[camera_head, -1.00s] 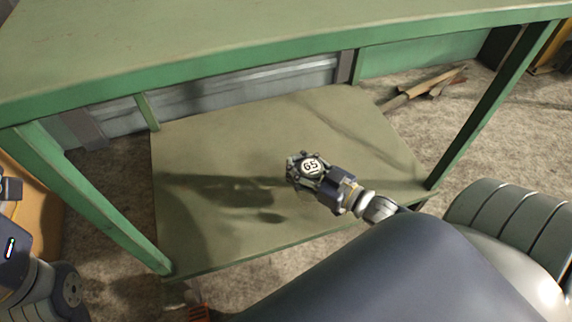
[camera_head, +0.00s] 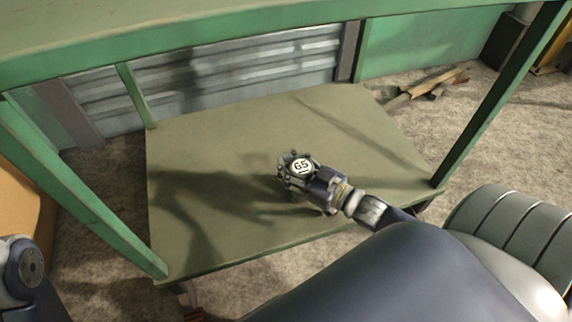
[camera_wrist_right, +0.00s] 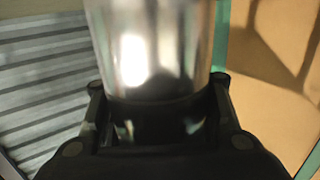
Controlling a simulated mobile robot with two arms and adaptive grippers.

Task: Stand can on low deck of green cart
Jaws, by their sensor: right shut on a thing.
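The can (camera_head: 301,165) shows a round white top marked 65 in the head view. My right gripper (camera_head: 298,172) is shut around it and holds it about upright over the low deck. In the wrist view the can (camera_wrist_right: 150,45) is a shiny silver cylinder between the fingers. The can's base is hidden, so I cannot tell whether it touches the deck. The low deck (camera_head: 230,135) of the green cart is a flat olive board under the upper deck (camera_head: 200,25). My left gripper is out of view; only part of my left arm shows at the left edge.
Green posts stand at the deck's left (camera_head: 90,195) and right (camera_head: 490,105) corners. The upper deck overhangs the back. The low deck around the can is bare, with shadows at left. Wood pieces (camera_head: 430,85) lie on the floor at the right.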

